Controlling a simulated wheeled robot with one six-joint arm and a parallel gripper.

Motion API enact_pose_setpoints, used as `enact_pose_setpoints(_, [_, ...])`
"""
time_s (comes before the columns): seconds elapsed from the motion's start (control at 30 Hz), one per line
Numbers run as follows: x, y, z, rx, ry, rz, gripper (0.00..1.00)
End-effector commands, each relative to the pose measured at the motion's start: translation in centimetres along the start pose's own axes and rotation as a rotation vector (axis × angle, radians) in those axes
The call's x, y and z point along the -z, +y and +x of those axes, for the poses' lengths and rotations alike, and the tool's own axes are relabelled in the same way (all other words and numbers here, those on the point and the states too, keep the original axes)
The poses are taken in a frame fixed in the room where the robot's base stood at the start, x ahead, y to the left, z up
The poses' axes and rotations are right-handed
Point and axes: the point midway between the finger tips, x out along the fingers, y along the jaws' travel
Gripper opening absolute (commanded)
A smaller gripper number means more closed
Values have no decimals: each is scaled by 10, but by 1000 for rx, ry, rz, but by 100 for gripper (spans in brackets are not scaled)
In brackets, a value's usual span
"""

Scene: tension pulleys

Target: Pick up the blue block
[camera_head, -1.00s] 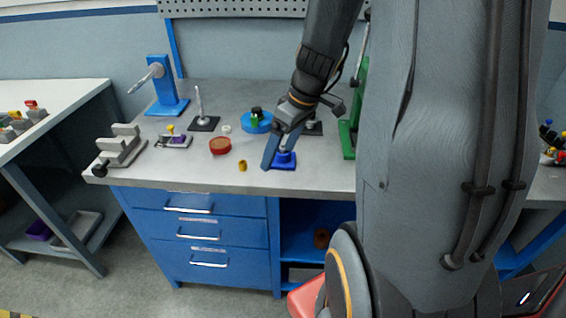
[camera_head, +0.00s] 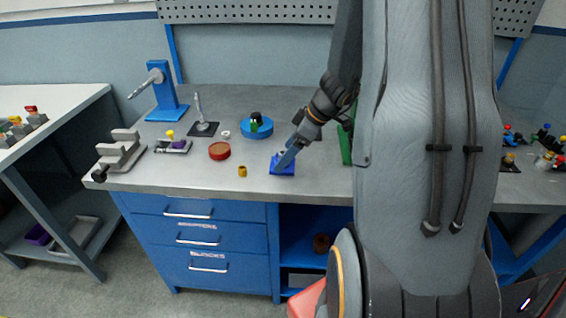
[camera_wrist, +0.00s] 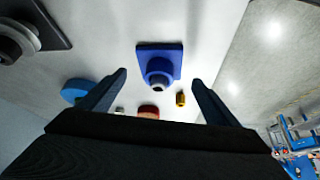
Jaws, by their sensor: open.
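The blue block (camera_head: 282,168) sits on the workbench near its front edge, to the right of a small yellow cylinder. In the wrist view it is a blue square base (camera_wrist: 176,53) with a round blue boss and a grey tip on it. My gripper (camera_head: 283,161) is at the block in the head view and hides part of it. In the wrist view the two dark fingers (camera_wrist: 158,85) are spread apart. The block shows between and beyond them, with nothing between the pads. I cannot tell whether a finger touches it.
The yellow cylinder (camera_head: 242,171), a red round dish (camera_head: 219,151) and a blue round dish (camera_head: 257,128) stand left of the block. A grey bracket (camera_head: 121,153) and a blue stand (camera_head: 161,92) are further left. A green upright (camera_head: 346,147) is to the right.

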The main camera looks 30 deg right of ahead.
Motion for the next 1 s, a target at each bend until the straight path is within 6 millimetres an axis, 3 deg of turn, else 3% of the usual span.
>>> enact_pose_setpoints(0.27, [1, -1, 28, 2, 0, 0, 84])
enact_pose_setpoints(0.57, [0, -1, 31, 0, 0, -1, 84])
enact_pose_setpoints(0.87, [0, -1, 31, 0, 0, -1, 35])
enact_pose_setpoints(1.0, [0, -1, 31, 0, 0, -1, 32])
